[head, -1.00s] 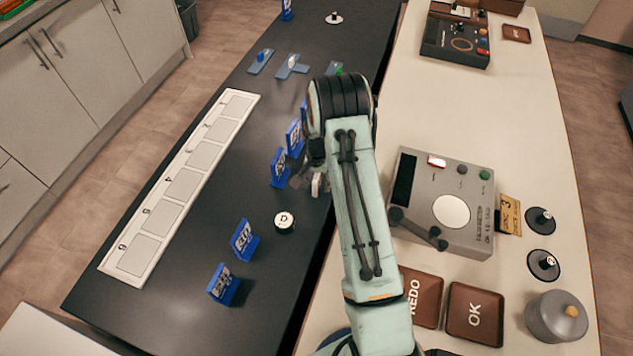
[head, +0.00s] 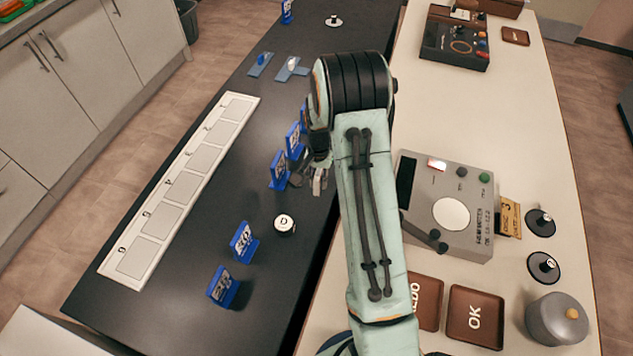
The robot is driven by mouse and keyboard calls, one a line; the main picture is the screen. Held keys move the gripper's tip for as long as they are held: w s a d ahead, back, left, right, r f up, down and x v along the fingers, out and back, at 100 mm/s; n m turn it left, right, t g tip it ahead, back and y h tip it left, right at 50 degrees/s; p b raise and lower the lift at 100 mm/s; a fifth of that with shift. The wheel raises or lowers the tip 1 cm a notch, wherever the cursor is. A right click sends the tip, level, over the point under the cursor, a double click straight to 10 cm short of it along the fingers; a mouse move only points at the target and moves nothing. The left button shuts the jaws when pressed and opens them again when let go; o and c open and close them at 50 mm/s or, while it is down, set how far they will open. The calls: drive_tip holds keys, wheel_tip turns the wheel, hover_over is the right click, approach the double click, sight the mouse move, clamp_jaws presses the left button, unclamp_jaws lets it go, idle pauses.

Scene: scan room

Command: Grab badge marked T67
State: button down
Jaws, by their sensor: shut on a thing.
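Several blue badges stand on the black counter; their markings are too small to read, so I cannot tell which is T67. Two stand at the near end, a front badge (head: 222,287) and one behind it (head: 243,242). Two more, a middle badge (head: 279,169) and one farther back (head: 294,139), stand left of my arm, with another partly hidden behind it. My gripper (head: 309,181) is low over the counter, right beside the middle badge. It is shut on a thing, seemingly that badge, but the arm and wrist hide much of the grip.
A white strip with several square places (head: 165,219) lies along the counter's left side. A round piece marked D (head: 284,225) stands near my gripper. Blue flat pieces (head: 292,69) lie farther back.

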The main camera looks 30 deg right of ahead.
drive_tip(key=s+a+r, duration=0.3)
drive_tip(key=s+r, duration=0.4)
drive_tip(key=s, duration=0.4)
drive_tip(key=shift+a, duration=0.15)
drive_tip(key=shift+w, duration=0.1)
